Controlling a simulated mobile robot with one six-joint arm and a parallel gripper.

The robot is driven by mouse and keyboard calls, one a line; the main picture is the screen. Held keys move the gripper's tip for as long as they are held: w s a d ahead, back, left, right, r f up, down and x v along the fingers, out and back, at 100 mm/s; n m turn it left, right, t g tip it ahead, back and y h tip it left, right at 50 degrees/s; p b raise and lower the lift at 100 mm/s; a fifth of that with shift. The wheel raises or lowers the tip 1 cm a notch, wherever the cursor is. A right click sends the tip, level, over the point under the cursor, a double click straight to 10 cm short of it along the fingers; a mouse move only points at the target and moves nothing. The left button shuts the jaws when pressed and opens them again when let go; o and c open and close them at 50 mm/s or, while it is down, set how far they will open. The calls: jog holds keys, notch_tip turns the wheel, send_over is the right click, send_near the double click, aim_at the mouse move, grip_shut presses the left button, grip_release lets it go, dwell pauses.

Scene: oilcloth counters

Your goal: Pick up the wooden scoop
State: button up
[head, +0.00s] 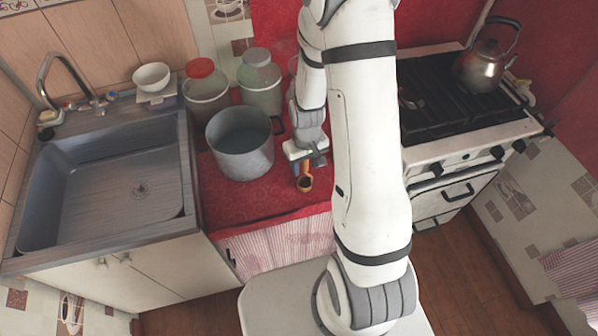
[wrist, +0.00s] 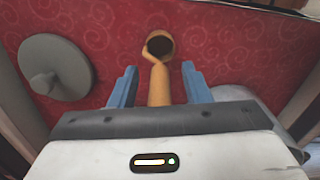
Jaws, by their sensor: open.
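The wooden scoop (wrist: 159,75) lies on the red oilcloth counter (wrist: 230,55) in the wrist view, with its round cup away from me and its handle running back between my fingers. In the head view its cup (head: 305,184) shows just below my gripper. My gripper (wrist: 159,86) is open, with one blue finger on each side of the scoop's handle and a gap on both sides. In the head view my gripper (head: 306,172) is over the counter, right of the grey pot. The rear of the handle is hidden under the gripper body.
A grey pot (head: 240,155) stands close on the left, with two jars (head: 206,95) (head: 260,88) behind it. A round grey lid-like disc with a knob (wrist: 57,68) is left of the fingers. The stove with a kettle (head: 484,65) is at the right, the sink (head: 105,190) at the left.

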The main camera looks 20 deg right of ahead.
grip_shut()
dwell(0.3)
jog(key=shift+r, duration=0.1)
